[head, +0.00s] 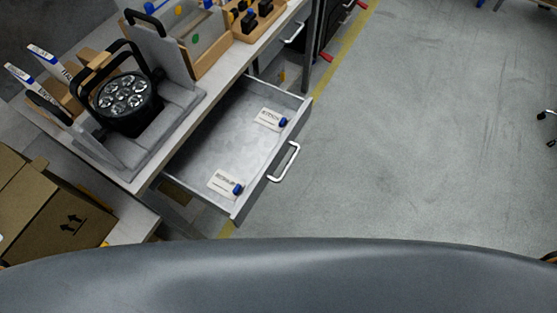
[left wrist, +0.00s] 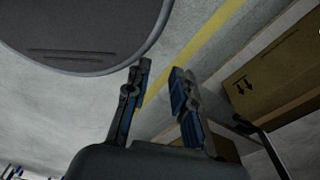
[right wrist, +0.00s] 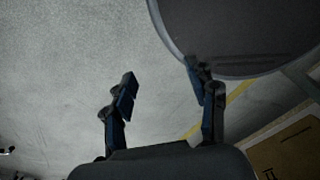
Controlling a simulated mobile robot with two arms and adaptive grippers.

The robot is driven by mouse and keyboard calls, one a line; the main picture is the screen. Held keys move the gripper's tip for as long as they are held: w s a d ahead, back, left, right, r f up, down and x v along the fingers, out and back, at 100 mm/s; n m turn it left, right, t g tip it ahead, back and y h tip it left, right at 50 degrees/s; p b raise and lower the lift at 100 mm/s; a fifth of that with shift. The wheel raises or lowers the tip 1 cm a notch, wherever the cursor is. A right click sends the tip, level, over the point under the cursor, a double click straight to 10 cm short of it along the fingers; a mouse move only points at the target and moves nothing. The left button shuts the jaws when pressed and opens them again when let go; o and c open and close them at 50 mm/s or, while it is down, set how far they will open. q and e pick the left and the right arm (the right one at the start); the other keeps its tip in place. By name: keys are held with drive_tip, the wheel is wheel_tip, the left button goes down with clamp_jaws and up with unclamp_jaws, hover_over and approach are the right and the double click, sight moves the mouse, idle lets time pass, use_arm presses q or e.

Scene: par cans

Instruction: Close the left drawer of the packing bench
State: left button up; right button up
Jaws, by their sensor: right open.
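The left drawer (head: 232,142) of the packing bench (head: 222,72) is pulled well out in the head view. Its handle (head: 285,162) is a pale bar on the front panel, facing the open floor. Two small white cards, each with a blue piece, lie inside the drawer. My left gripper (left wrist: 158,82) shows in the left wrist view with its fingers apart and nothing between them. My right gripper (right wrist: 160,82) is open and empty in the right wrist view. Neither gripper shows in the head view, and neither wrist view shows the drawer clearly.
A black par can (head: 128,103) sits in grey foam on the bench top. A cardboard box (head: 45,210) stands at the left and also shows in the left wrist view (left wrist: 275,85). Another drawer handle (head: 294,33) is farther along the bench. The floor right of the drawer is clear.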

use_arm(q)
drive_tip(key=shift+s, duration=0.35)
use_arm(e)
drive_tip(key=shift+w+a, duration=0.25)
drive_tip(key=shift+w, duration=0.2)
